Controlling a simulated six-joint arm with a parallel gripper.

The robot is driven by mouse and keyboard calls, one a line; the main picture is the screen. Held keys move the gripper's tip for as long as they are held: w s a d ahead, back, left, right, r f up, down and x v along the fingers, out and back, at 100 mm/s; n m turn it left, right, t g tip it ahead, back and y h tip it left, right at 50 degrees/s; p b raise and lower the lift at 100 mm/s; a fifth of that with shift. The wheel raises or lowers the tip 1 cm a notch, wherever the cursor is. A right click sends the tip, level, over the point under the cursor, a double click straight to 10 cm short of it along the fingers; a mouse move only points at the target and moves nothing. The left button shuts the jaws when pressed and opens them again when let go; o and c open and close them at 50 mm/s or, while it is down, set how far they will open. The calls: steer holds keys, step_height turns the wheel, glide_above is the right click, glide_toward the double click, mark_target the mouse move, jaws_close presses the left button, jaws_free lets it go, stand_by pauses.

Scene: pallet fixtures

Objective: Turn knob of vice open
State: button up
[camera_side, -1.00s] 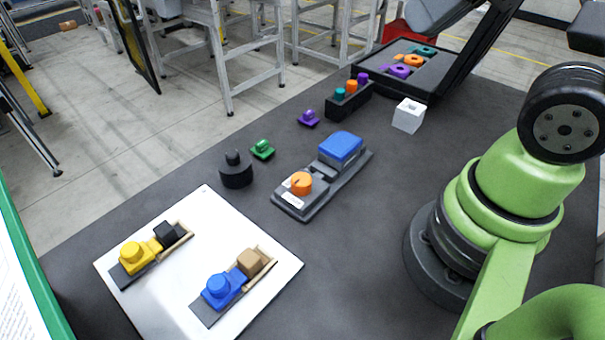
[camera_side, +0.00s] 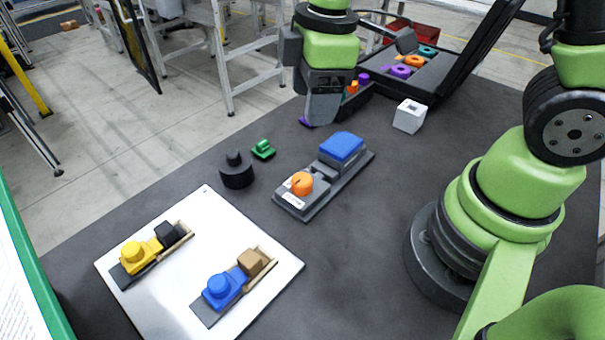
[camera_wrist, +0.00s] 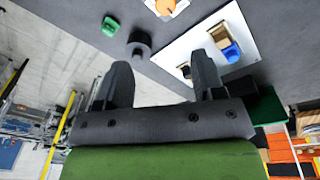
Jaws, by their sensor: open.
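The vice (camera_side: 318,205) is a grey block on the dark table, with an orange knob (camera_side: 302,183) on its near end and a blue block (camera_side: 341,147) at its far end. In the wrist view the orange knob (camera_wrist: 165,6) is cut off by the top edge. My gripper (camera_side: 318,122) is in the air above the far part of the table, behind and apart from the vice. In the wrist view its two fingers (camera_wrist: 158,85) are spread with nothing between them. Its fingertips are hard to make out in the side view.
A white board (camera_side: 205,262) at the front left carries a yellow fixture (camera_side: 137,256) and a blue fixture (camera_side: 224,290). A black cylinder (camera_side: 237,171), a green part (camera_side: 263,149) and a white cube (camera_side: 409,116) stand around the vice. An open black case (camera_side: 425,85) lies behind.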

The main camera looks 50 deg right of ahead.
mark_target(302, 178)
steer(key=f+n, duration=0.1)
steer(key=f, duration=0.1)
steer(key=f+n, duration=0.1)
steer(key=f, duration=0.1)
steer(key=w+a+f+n+g, duration=0.1)
steer(key=f+n, duration=0.1)
steer(key=shift+h, duration=0.3)
step_height(302, 178, down, 10)
steer(key=shift+r, duration=0.2)
steer(key=c, duration=0.9)
